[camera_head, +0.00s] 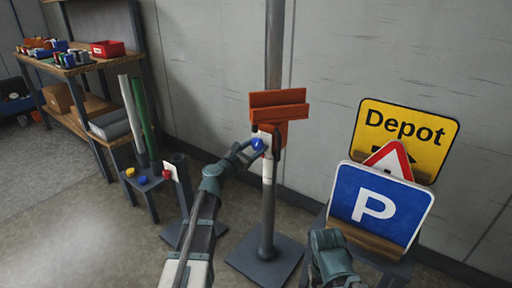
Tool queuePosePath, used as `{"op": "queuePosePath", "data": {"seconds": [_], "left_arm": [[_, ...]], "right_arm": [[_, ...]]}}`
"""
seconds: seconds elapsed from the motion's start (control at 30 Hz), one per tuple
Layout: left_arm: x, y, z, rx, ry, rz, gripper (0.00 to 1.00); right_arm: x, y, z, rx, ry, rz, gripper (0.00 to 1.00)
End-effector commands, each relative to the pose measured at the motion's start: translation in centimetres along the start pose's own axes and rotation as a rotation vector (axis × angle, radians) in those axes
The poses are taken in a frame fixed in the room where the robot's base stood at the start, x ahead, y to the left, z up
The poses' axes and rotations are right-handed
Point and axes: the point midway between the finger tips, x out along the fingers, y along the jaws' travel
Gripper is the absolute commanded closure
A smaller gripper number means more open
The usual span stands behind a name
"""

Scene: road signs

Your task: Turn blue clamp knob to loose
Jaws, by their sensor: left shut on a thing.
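The blue clamp knob (258,144) sits on the front of the grey and white post (267,187), just below an orange bracket (278,105). My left gripper (254,147) reaches in from the lower left and is shut on the blue knob. Its fingers hide part of the knob, and I cannot tell how far it is turned. My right gripper (326,240) is low at the right of the post, in front of the signs, away from the knob. Its fingers are too unclear to tell whether they are open.
The post stands on a square grey base plate (265,262). A rack at the right holds a blue P sign (380,203), a red-edged triangle sign (391,160) and a yellow Depot sign (404,137). A small stool (145,184) and a shelf (90,65) stand left.

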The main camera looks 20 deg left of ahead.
Motion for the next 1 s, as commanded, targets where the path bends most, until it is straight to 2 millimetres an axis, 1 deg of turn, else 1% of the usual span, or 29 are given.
{"op": "queuePosePath", "data": {"seconds": [0.2, 0.5, 0.7, 1.0], "left_arm": [[-0.06, -0.03, -0.02, -0.186, 0.001, 0.002, 0.96], [-0.06, -0.1, 0.0, -0.379, 0.001, 0.002, 0.96], [-0.06, -0.12, 0.01, -0.452, 0.0, 0.002, 0.96], [-0.06, -0.15, 0.02, -0.491, 0.0, 0.001, 0.96]], "right_arm": [[0.02, 0.0, 0.0, 0.0, 0.0, 0.0, 0.5], [0.01, 0.0, 0.0, 0.0, 0.0, 0.0, 0.5], [0.01, 0.0, 0.0, 0.0, 0.0, 0.0, 0.5], [0.01, 0.0, 0.0, 0.0, 0.0, 0.0, 0.5]]}}
